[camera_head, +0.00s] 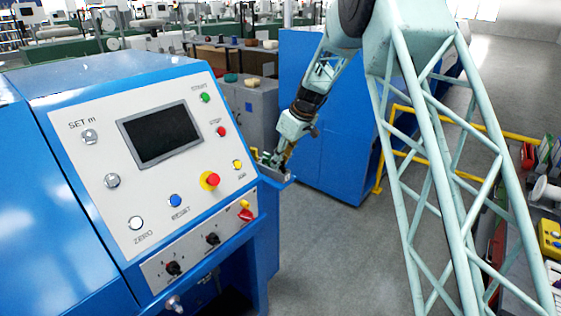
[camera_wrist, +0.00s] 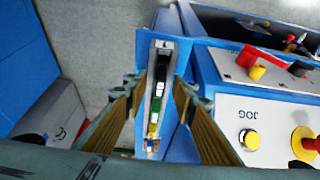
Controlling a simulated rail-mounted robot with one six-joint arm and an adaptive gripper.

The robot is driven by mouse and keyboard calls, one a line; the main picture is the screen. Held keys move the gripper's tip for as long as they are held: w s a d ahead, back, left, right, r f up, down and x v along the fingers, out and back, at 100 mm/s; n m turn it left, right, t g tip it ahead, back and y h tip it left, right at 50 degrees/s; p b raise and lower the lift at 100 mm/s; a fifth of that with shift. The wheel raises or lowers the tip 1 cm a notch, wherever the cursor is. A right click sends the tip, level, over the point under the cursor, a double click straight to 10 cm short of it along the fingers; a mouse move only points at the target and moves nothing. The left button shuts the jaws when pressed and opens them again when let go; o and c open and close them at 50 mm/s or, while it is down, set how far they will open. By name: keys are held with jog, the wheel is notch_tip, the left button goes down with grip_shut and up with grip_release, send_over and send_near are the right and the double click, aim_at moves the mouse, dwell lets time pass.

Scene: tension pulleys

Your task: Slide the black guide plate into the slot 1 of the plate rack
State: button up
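My gripper (camera_wrist: 158,88) is open, its two brown fingers spread on either side of a narrow grey tray (camera_wrist: 147,95) in the wrist view. The tray sits on a blue ledge at the machine's side. A line of small parts lies in it: a black one (camera_wrist: 161,65) at the far end, then white, green and yellow ones. I cannot tell whether the black part is the guide plate. No slotted plate rack can be made out. In the head view my gripper (camera_head: 284,157) is just above the small tray (camera_head: 272,173), and the fingertips are too small to read.
A blue machine with a control panel (camera_head: 110,190) stands left of the tray, with protruding buttons and a yellow JOG button (camera_wrist: 250,139) close by. A blue cabinet (camera_head: 335,140) stands behind. Grey floor (camera_head: 330,250) is clear between the machine and my lattice arm.

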jog(key=shift+r, duration=0.1)
jog(key=v, duration=1.1)
jog(key=shift+d+r, duration=0.2)
jog(key=shift+r, duration=0.15)
jog(key=shift+s, duration=0.1)
dwell(0.8)
